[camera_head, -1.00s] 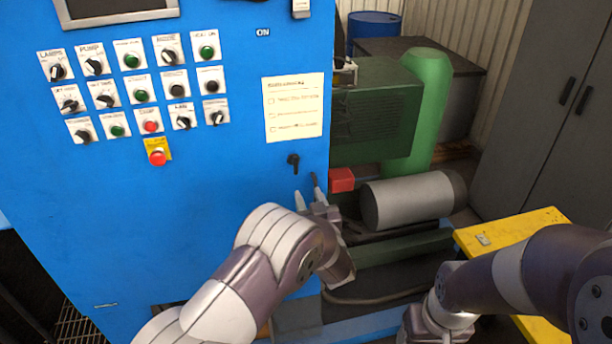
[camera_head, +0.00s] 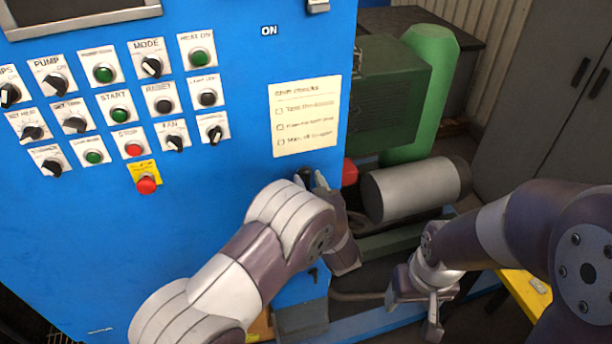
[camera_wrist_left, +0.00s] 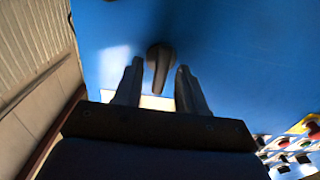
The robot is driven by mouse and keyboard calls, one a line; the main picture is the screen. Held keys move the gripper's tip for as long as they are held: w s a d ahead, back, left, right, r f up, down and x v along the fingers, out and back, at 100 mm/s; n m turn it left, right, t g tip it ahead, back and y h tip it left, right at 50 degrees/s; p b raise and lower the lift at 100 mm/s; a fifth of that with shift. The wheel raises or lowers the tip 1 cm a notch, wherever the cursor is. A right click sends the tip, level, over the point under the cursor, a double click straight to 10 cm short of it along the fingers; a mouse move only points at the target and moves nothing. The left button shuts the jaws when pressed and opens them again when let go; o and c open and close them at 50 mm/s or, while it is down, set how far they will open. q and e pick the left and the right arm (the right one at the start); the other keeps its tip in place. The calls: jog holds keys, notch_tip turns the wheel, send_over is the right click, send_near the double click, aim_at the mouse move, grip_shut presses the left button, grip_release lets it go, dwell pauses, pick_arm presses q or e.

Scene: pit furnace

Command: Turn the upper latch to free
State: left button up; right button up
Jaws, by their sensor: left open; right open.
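The upper latch is a small black turn handle (camera_head: 304,173) near the right edge of the blue cabinet, partly hidden by my left gripper in the head view. In the left wrist view the latch (camera_wrist_left: 160,62) shows between the fingertips, its lever pointing down the picture toward the gripper. My left gripper (camera_head: 315,182) is open, its fingers (camera_wrist_left: 160,72) on either side of the lever with gaps; I cannot tell any contact. A lower black latch (camera_head: 313,275) sits below, beside my arm. My right gripper (camera_head: 417,312) is open and empty, low on the right.
The blue cabinet face (camera_head: 90,240) carries several knobs and buttons, a red stop button (camera_head: 146,184) and a paper checklist (camera_head: 305,115). A grey cylinder (camera_head: 415,188) and green machine (camera_head: 395,85) stand right of it. A yellow bench (camera_head: 520,290) is at lower right.

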pick_arm(q)
jog(key=shift+s, duration=0.1)
grip_shut()
jog(key=m, duration=0.4)
jog(key=shift+d+r+m+p, duration=0.1)
jog(key=shift+d+m+p, duration=0.05)
jog(key=shift+m+p, duration=0.25)
jog(key=m+p, duration=0.1)
jog(key=m, duration=0.3)
jog(key=shift+d+m, duration=0.1)
jog(key=shift+m, duration=0.2)
jog(key=shift+f+m+p, duration=0.2)
jog(key=shift+m+p, duration=0.25)
jog(key=shift+m, duration=1.7)
jog(key=shift+f+m+p, duration=0.15)
jog(key=shift+m+p, duration=0.3)
jog(key=shift+m, duration=1.7)
